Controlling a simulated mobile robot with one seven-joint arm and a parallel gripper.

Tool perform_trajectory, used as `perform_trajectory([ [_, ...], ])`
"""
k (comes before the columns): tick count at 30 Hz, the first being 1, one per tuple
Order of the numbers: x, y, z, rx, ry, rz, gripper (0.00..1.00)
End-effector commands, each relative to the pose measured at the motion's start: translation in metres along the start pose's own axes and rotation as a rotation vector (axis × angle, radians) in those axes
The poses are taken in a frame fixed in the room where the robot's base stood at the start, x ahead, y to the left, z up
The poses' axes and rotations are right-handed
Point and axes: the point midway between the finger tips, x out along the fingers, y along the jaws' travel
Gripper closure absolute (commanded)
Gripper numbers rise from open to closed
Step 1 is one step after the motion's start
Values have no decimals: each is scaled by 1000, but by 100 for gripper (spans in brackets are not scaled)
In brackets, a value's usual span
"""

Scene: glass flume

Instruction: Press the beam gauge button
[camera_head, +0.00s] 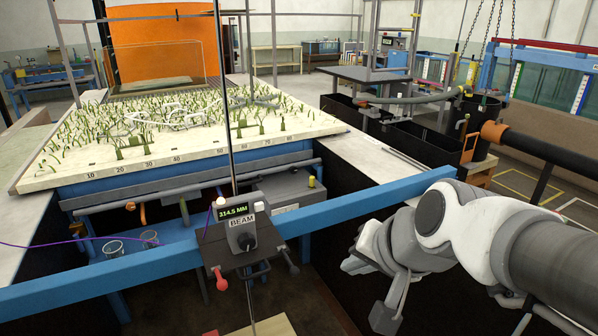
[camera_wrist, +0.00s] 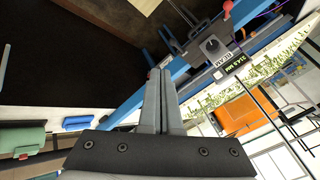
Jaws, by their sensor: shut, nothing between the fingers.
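The beam gauge (camera_head: 240,230) is a grey box on a dark plate on the blue beam. Its green display (camera_head: 232,211) reads 314.5 MM, above a white BEAM label. A round black button or knob (camera_head: 246,241) sits on its face below the label. The gauge (camera_wrist: 213,52) appears upside down at the upper right of the wrist view, with its black knob (camera_wrist: 211,44) visible. My gripper (camera_head: 352,264) is right of the gauge, apart from it. In the wrist view its fingers (camera_wrist: 160,72) are together and empty.
The blue beam (camera_head: 345,205) crosses in front of the flume bed (camera_head: 180,160) with green stalks. A red knob (camera_head: 220,280) and a dark lever (camera_head: 290,262) hang beside the gauge. Two glass beakers (camera_head: 113,248) stand at left.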

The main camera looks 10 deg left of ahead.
Motion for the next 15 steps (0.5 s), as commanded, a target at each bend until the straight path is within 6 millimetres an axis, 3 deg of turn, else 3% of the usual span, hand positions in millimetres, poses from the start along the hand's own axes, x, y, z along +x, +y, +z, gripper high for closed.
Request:
perform_trajectory([
  [1, 0, -22, -9, 63, -9, -31, 100],
  [6, 20, -75, -28, 310, -8, -114, 100],
  [10, 34, -106, -38, 480, -2, -147, 100],
  [15, 50, -128, -44, 636, 13, -164, 100],
])
